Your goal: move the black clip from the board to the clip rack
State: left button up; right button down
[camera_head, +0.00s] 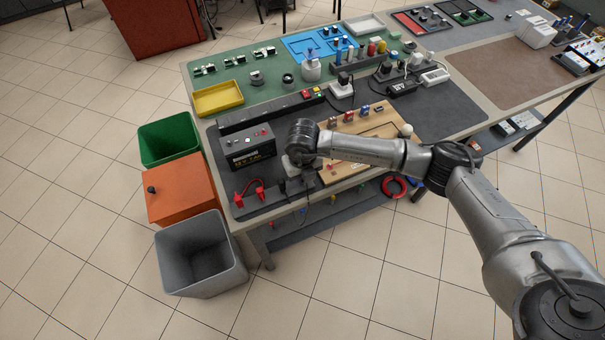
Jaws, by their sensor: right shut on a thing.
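My right gripper (296,188) reaches in from the right and points down at the front left of the bench, beside the red clips (249,192). It is shut on a small dark thing that appears to be the black clip, mostly hidden by the gripper. A thin dark cable curves just below it. My left gripper is out of view.
A black battery (250,148) stands just behind the red clips. A green bin (168,139), an orange box (180,188) and a grey bin (200,253) stand on the floor at left. The brown mat (505,75) is clear.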

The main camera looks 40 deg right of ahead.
jog(key=shift+f, duration=0.1)
jog(key=shift+f, duration=0.1)
dwell(0.6)
jog(key=c, duration=1.1)
grip_release()
jog(key=shift+c, duration=0.2)
jog(key=shift+o, duration=1)
jog(key=shift+o, duration=0.5)
jog(key=shift+o, duration=1.1)
